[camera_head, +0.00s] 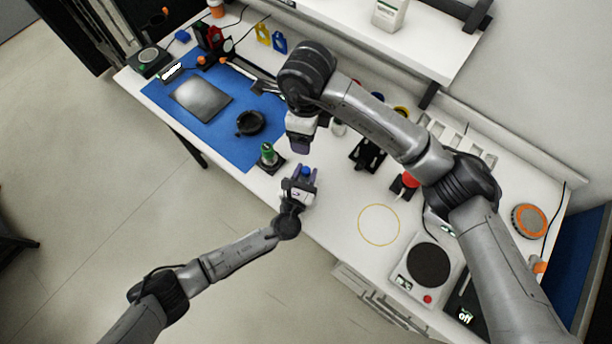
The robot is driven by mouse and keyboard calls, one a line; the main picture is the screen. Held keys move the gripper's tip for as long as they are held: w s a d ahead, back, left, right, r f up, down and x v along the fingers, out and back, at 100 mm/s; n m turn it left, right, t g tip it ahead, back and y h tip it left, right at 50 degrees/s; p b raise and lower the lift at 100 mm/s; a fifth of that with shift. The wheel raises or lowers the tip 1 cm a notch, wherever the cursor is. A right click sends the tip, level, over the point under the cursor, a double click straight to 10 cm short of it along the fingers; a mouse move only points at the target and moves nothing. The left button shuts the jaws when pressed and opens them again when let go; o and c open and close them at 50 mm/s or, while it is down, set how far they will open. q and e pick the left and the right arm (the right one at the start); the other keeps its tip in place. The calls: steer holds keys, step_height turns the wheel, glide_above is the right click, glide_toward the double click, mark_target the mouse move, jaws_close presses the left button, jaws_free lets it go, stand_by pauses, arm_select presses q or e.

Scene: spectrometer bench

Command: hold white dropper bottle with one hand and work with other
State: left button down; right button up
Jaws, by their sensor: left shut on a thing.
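My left gripper (304,176) comes in from the lower left and is shut at the bench's front edge. Between its purple fingertips a small thing with a blue top (306,170) shows, which looks like the white dropper bottle; its body is mostly hidden by the gripper. My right gripper (300,146) reaches over from the right and points down, just above and behind the left one in the picture. Its fingertips are small and partly hidden, so their opening is unclear.
A green-topped vial (267,152) stands on a dark base left of the grippers. A blue mat (222,147) holds a grey plate (200,98) and a black round dish (250,123). A hotplate-like device (430,265) sits right. The yellow-ringed area (379,225) is clear.

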arm_select(q)
steer(key=c, duration=0.7)
jaws_free()
steer(key=shift+o, duration=0.2)
steer(key=shift+s, duration=0.1)
steer(key=v, duration=1.3)
steer(key=shift+s, duration=0.35)
steer(key=shift+a, duration=0.1)
